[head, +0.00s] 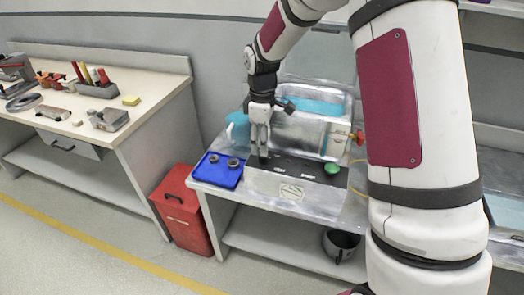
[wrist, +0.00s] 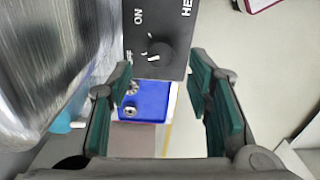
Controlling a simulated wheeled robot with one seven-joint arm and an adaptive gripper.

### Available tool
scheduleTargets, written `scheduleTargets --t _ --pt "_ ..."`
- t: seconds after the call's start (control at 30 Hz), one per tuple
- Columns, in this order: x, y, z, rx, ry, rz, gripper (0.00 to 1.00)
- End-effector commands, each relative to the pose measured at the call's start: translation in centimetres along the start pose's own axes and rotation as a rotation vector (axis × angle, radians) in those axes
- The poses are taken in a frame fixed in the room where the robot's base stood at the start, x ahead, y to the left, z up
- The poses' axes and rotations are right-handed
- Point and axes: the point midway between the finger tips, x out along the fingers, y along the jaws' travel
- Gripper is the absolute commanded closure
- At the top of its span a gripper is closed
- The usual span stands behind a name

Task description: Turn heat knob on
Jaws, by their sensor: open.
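The black heat knob (wrist: 158,52) shows in the wrist view on a dark panel (wrist: 174,14) with the labels ON, a partly cut-off OFF and HE. Which label its pointer faces is too small to tell. My gripper (wrist: 160,82) is open, with its green-padded fingers apart and nothing between them. The knob lies just beyond the fingertips, apart from them in the picture. In the head view my gripper (head: 263,152) points down at the left end of the black panel (head: 308,169); the knob cannot be made out clearly there.
A blue tray (head: 217,176) with small metal parts lies left of the panel. A green button (head: 332,168) is at its right. A metal tank (head: 312,130) with teal contents stands behind, close to my gripper. A red bin (head: 182,212) is on the floor.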

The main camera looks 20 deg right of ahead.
Motion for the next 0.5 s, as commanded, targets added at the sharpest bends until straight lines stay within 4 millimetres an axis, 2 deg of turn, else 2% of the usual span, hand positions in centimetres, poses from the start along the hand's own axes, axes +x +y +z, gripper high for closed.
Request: scheduleTargets --t 0.03,0.2,0.5 --pt "1.0 -0.1 0.0 -0.001 -0.002 -0.004 0.54" --pt "3.2 -0.1 0.0 -0.001 -0.002 -0.002 0.54" --pt "4.4 0.0 0.0 0.0 -0.001 0.0 0.54"
